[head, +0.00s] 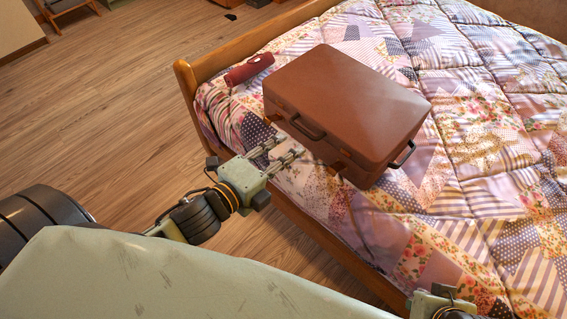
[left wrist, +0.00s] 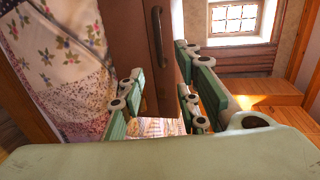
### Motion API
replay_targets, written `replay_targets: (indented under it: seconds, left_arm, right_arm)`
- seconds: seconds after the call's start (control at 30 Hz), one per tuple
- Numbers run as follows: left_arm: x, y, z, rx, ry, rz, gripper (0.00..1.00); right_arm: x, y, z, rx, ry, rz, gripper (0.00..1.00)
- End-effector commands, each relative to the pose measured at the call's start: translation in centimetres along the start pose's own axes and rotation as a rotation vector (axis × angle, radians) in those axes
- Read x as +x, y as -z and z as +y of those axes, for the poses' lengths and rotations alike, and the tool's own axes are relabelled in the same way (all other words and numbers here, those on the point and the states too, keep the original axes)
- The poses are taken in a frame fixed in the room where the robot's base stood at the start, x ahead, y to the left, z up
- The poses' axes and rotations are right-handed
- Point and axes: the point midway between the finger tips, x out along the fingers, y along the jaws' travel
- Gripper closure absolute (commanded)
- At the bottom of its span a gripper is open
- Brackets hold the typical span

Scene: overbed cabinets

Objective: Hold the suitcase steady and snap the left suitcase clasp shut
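A closed brown suitcase (head: 350,95) lies flat on the bed. Its dark front handle (head: 307,127) has a small brassy clasp on each side: the left clasp (head: 274,117) and the right clasp (head: 340,168). My left gripper (head: 289,147) is open and empty, in front of the suitcase's front face near the handle. In the left wrist view its fingers (left wrist: 160,95) are spread, with the suitcase (left wrist: 130,40) and handle (left wrist: 158,38) beyond them. I cannot tell whether the clasps are fastened. My right gripper (head: 440,302) is at the bottom edge, its fingers out of frame.
The bed has a patchwork quilt (head: 480,130) and a wooden frame (head: 187,85). A dark red cylinder (head: 249,69) lies beside the suitcase at the bed's corner. A second dark handle (head: 403,155) is on the suitcase's right side. The wooden floor (head: 110,110) left of the bed is mostly clear.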

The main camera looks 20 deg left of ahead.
Motion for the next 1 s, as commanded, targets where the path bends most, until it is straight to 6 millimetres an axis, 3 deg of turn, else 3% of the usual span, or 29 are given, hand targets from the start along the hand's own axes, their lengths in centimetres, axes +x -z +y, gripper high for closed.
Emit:
replay_targets:
  seconds: [0.6,1.0]
  left_arm:
    - [7.2,0.0,0.0,-0.001,0.003,0.001,0.7]
    - [7.7,0.1,0.0,-0.001,0.001,0.001,0.71]
  right_arm:
    - [1.2,-0.5,0.0,0.0,0.0,-0.003,1.0]
    - [1.2,-0.5,-0.1,0.0,0.0,-0.003,1.0]
